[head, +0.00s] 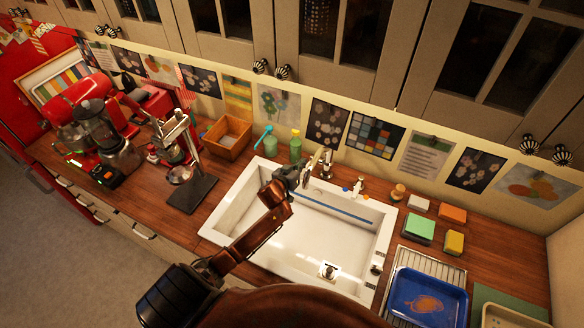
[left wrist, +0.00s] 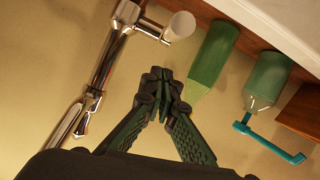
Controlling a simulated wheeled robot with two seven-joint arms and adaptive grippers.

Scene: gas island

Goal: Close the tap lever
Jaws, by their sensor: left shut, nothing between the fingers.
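The chrome tap (head: 327,166) stands at the back rim of the white sink (head: 235,205). In the left wrist view the tap body (left wrist: 108,55) runs down the left side, with a slim chrome lever-like part (left wrist: 72,122) at its lower end. My left gripper (head: 303,172) reaches over the sink, just left of the tap and partly in front of it. In the left wrist view its fingertips (left wrist: 160,82) are together with nothing between them, apart in the picture from the tap. I cannot tell the lever's exact position. My right gripper is not in view.
Two green bottles (head: 296,147) stand behind the sink, left of the tap; one has a teal pump. A wooden box (head: 228,137) is farther left. Sponges (head: 418,229) and a blue tray (head: 428,297) are at the right. Cabinets hang above.

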